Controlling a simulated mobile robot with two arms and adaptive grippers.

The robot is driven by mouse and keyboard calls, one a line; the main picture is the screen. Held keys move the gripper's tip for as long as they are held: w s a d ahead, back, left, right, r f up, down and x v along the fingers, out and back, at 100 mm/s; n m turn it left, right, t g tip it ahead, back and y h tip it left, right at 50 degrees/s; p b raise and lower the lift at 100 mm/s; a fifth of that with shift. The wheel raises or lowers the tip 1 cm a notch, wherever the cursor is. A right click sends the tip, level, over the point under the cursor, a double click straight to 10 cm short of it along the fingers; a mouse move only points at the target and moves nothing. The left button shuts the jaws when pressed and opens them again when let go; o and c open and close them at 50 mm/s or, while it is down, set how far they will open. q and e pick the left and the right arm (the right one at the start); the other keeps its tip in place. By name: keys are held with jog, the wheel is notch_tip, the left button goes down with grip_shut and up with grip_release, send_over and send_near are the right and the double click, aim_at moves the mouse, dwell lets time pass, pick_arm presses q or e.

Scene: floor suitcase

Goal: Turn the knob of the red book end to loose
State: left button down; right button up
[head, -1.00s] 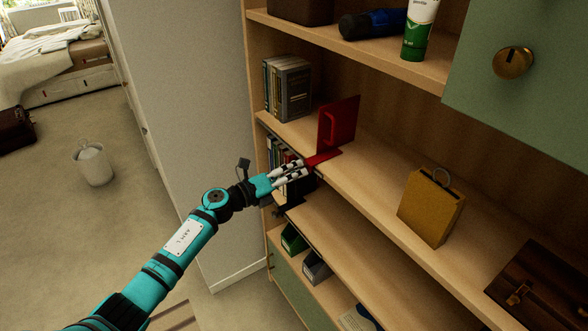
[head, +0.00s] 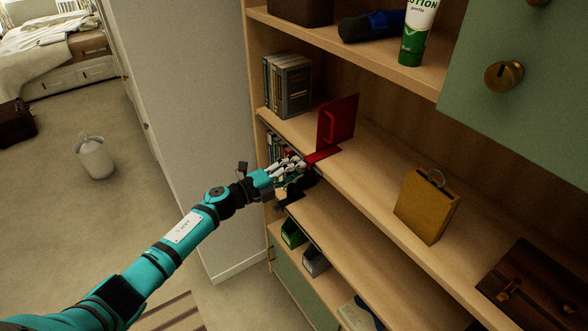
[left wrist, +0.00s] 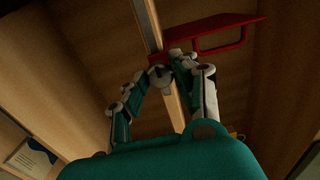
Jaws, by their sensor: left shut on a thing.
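The red book end (head: 337,122) stands upright on the middle shelf, its red base reaching the shelf's front edge. In the left wrist view the red book end (left wrist: 222,24) shows its loop handle, and a small grey round knob (left wrist: 160,79) sits at the shelf edge below it. My left gripper (head: 299,164) is at that edge, just below the base. In the left wrist view its fingers (left wrist: 163,74) are shut on the knob, one on each side. The fingers partly hide the knob, and any marking on it cannot be read. My right gripper is not in view.
Grey books (head: 288,86) stand left of the book end. A yellow box with a ring handle (head: 427,207) and a dark brown case (head: 537,285) are farther right on the same shelf. Green and grey bins (head: 315,262) sit lower. The shelf edge runs close to my fingers.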

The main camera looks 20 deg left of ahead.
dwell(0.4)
pick_arm(q)
jog(key=c, duration=1)
grip_release()
jog(key=v, duration=1.2)
jog(key=shift+a, duration=0.1)
